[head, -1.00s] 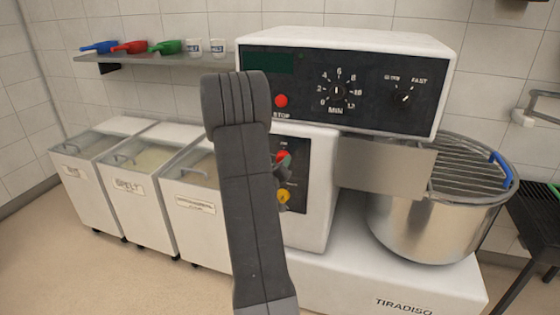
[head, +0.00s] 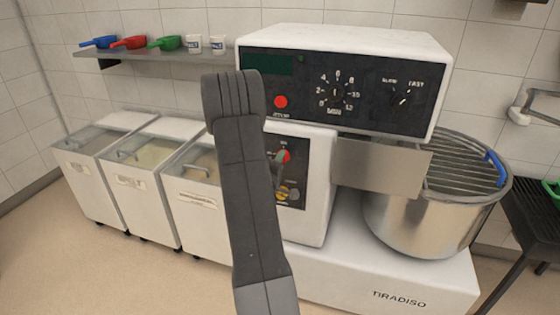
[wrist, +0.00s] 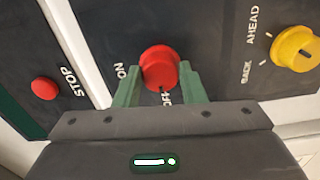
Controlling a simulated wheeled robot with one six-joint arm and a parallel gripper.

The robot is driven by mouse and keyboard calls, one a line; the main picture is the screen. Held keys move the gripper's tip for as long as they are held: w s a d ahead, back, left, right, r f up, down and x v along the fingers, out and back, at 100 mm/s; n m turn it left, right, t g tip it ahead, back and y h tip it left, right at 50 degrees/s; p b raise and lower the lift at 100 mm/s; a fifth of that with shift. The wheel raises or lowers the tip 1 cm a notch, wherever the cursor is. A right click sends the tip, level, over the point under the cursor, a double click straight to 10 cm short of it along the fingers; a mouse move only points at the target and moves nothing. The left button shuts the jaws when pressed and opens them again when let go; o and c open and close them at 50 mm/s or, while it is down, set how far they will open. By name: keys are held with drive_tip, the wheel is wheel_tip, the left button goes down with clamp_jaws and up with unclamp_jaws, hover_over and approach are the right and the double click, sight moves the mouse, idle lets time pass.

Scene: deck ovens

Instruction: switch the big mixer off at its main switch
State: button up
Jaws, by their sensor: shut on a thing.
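The big mixer (head: 345,45) is a white machine with a steel bowl. Its main switch is a red round knob on the dark lower panel; it shows in the wrist view (wrist: 160,66) and, partly hidden by my arm, in the head view. ON and OFF are printed beside it. A dark mark on the knob's lower edge lies by the OFF label, which is partly covered. My gripper (wrist: 158,74) has its green fingers on either side of the knob, shut on it.
A red STOP button (wrist: 44,88) and a yellow BACK/AHEAD knob (wrist: 295,49) flank the switch in the wrist view. The upper panel has a timer dial (head: 336,93) and a speed knob (head: 401,98). Wheeled bins (head: 150,215) stand at left.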

drive_tip(key=shift+n, duration=0.6)
drive_tip(key=o, duration=1)
drive_tip(key=b+v, duration=0.1)
drive_tip(key=v, duration=1.3)
drive_tip(key=shift+w, duration=0.1)
